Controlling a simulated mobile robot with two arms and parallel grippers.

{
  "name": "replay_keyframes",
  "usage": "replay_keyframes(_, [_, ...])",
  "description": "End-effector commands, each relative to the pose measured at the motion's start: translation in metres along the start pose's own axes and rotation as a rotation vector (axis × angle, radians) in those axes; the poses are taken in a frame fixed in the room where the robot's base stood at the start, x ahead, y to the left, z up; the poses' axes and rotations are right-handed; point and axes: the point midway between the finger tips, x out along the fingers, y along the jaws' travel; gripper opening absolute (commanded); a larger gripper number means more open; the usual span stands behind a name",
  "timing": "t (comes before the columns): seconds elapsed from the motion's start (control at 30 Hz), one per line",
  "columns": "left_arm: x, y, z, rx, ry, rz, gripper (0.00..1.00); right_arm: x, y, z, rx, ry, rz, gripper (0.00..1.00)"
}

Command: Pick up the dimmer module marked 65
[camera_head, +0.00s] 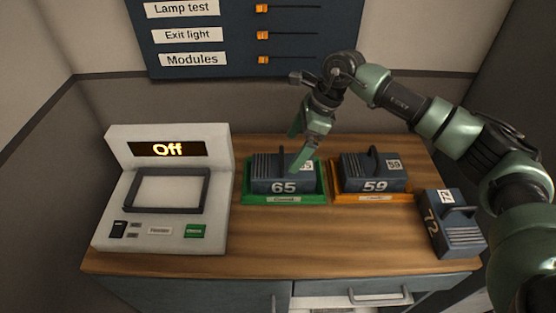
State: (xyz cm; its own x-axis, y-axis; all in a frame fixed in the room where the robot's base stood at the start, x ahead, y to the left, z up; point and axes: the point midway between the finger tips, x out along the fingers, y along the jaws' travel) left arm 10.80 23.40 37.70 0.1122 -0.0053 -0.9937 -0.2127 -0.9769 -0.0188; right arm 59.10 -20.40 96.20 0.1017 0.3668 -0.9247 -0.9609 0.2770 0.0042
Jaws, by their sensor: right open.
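The dimmer module marked 65 (268,186) is a dark blue-grey block with a ribbed left part. It sits on a green tray (258,200) on the wooden counter. My right gripper (295,150) is open, with its green fingers pointing down over the module's right part. One finger hides part of the module's top and its small white label. My left gripper is not in view.
The module marked 59 (375,184) sits on an orange tray (375,197) to the right. The module marked 72 (450,232) lies at the counter's right edge. A white console (110,215) reading "Off" stands left. A slider panel (230,52) hangs behind. The front counter (300,242) is clear.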

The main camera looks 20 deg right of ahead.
Motion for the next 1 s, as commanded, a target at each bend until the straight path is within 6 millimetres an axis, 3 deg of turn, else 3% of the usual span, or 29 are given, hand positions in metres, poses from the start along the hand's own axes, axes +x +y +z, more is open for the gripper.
replay_keyframes(0.43, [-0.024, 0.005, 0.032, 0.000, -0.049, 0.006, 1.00, 0.050, -0.001, -0.004, 0.001, 0.000, 0.006, 1.00])
replay_keyframes(0.6, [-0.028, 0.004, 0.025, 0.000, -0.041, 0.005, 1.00, 0.072, -0.002, -0.005, 0.001, -0.001, 0.003, 1.00])
replay_keyframes(0.87, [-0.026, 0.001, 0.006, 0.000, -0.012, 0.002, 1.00, 0.078, -0.002, -0.006, 0.000, -0.001, 0.001, 1.00])
replay_keyframes(0.9, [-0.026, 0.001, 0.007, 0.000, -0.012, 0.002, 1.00, 0.077, -0.002, -0.006, 0.000, -0.001, 0.001, 0.97])
replay_keyframes(1.0, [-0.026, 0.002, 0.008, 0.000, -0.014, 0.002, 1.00, 0.077, -0.002, -0.006, 0.000, -0.001, 0.001, 0.69])
